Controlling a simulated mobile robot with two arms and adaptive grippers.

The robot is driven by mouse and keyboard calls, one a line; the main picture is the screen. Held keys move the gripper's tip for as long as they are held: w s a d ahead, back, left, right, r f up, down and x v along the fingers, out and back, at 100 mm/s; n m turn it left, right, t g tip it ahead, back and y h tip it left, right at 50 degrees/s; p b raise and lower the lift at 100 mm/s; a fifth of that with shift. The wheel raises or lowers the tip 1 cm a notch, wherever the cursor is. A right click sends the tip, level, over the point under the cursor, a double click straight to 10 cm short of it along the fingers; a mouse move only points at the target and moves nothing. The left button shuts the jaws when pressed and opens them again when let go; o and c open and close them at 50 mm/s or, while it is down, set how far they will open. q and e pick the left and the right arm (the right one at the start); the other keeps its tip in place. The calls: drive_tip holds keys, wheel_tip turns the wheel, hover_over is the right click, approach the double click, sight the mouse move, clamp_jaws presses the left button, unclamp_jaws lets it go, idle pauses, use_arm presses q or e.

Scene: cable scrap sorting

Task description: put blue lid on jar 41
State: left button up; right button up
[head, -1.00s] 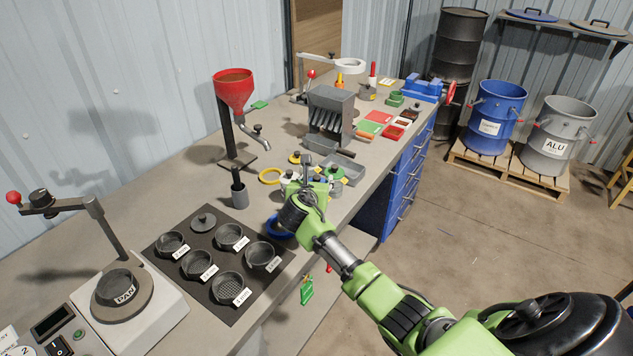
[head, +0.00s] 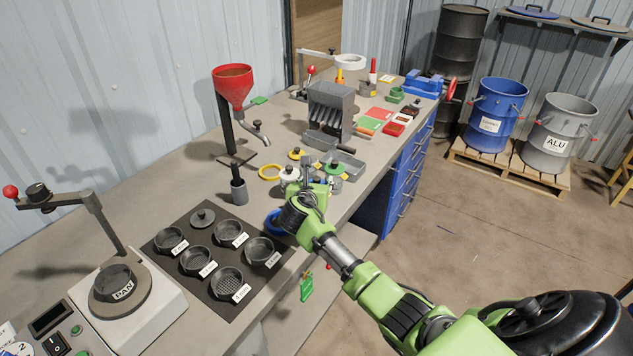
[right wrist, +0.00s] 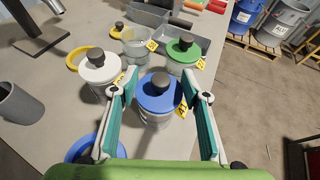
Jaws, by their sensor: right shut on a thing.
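The blue lid (right wrist: 158,94) with its black knob shows between the two fingers of my right gripper (right wrist: 160,80) in the right wrist view. The fingers are shut on the lid from both sides. A clear jar (right wrist: 154,122) is directly under the lid, with a yellow tag at its right whose number I cannot read for sure. I cannot tell whether the lid rests fully on the rim. In the head view my right gripper (head: 308,170) is over the jar group and hides most of the lid and jar. My left gripper is out of view.
A white-lidded jar (right wrist: 98,68) stands to the left and a green-lidded jar (right wrist: 183,52) behind to the right, both close. An open jar (right wrist: 137,46) is behind. A blue ring (right wrist: 82,150) lies at the front left, and a yellow ring (head: 270,174) farther back.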

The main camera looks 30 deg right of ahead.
drive_tip(key=shift+p, duration=0.5)
drive_tip(key=o, duration=1)
